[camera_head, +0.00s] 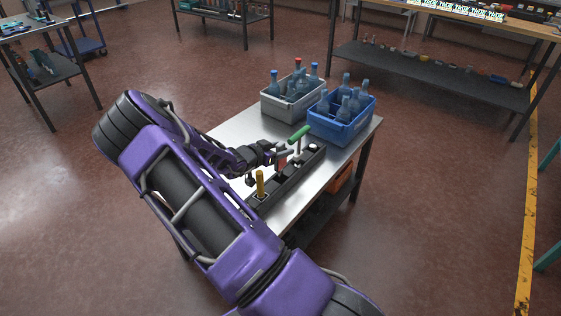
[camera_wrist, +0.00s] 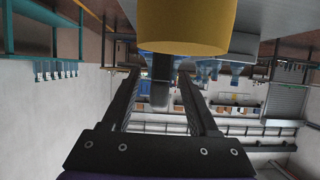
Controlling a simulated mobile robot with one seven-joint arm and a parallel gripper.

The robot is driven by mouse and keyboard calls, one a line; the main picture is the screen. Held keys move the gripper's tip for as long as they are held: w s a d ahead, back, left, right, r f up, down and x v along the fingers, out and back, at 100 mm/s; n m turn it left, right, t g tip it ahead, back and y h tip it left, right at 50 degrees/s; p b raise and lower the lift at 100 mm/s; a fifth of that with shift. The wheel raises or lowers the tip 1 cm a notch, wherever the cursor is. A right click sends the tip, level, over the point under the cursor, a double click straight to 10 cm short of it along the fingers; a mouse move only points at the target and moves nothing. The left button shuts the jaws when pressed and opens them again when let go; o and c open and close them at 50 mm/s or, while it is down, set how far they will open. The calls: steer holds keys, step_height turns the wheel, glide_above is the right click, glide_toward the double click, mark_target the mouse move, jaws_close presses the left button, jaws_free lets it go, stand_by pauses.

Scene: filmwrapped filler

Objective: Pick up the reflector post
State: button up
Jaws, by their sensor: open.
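A black rack (camera_head: 290,181) lies along the table's front right side with several pieces standing in it. A yellow post (camera_head: 260,184) stands upright near its near end. A small red piece (camera_head: 282,162) and a green-topped white piece (camera_head: 299,134) stand farther along. I cannot tell for sure which piece is the reflector post. My gripper (camera_head: 280,155) is open beside the red piece, beyond the yellow post. In the wrist view, a yellow cylinder end (camera_wrist: 186,28) hangs large at the top, outside my fingers (camera_wrist: 160,80). A dark upright piece (camera_wrist: 161,70) shows between the fingers; its contact is unclear.
A grey crate (camera_head: 284,108) and a blue crate (camera_head: 341,126), both with blue bottles, stand at the table's back. Bare metal tabletop (camera_head: 240,128) lies left of the grey crate. An orange box (camera_head: 341,178) sits below the table.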

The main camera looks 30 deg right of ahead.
jaws_close()
stand_by(0.3)
